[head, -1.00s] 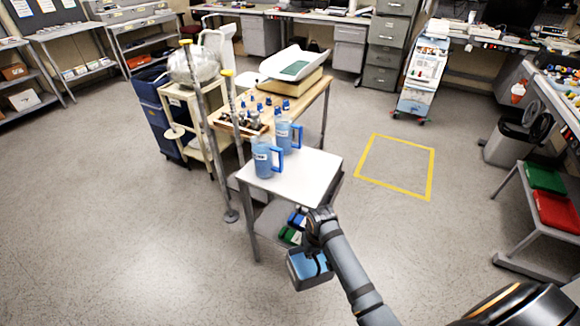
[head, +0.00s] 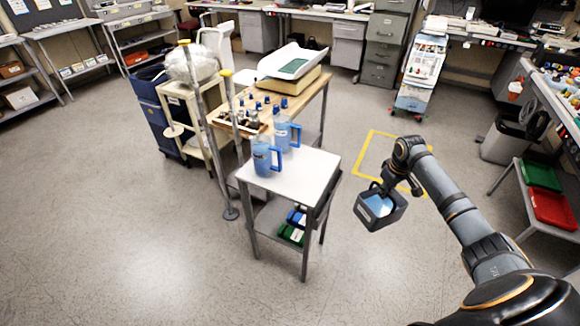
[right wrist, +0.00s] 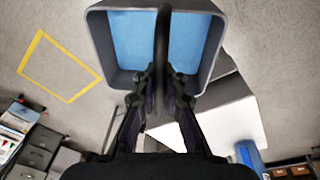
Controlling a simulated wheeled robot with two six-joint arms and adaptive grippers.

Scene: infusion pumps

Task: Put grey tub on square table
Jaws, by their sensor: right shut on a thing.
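The grey tub (head: 381,210) has a blue inside and hangs in the air to the right of the square table. My right gripper (head: 384,187) is shut on the tub, and the right wrist view shows its fingers (right wrist: 161,85) closed around the thin dark bar across the tub (right wrist: 101,45). The square table (head: 312,166) has a white top, and two blue jugs (head: 265,158) (head: 284,133) stand on its back left part. The front and right of its top are bare. My left gripper is not in view.
A lower shelf of the square table holds green and blue bins (head: 291,234). Two metal poles (head: 229,165) stand close to its left side. A wooden bench with bottles (head: 240,122) is behind. The floor around the tub is clear.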

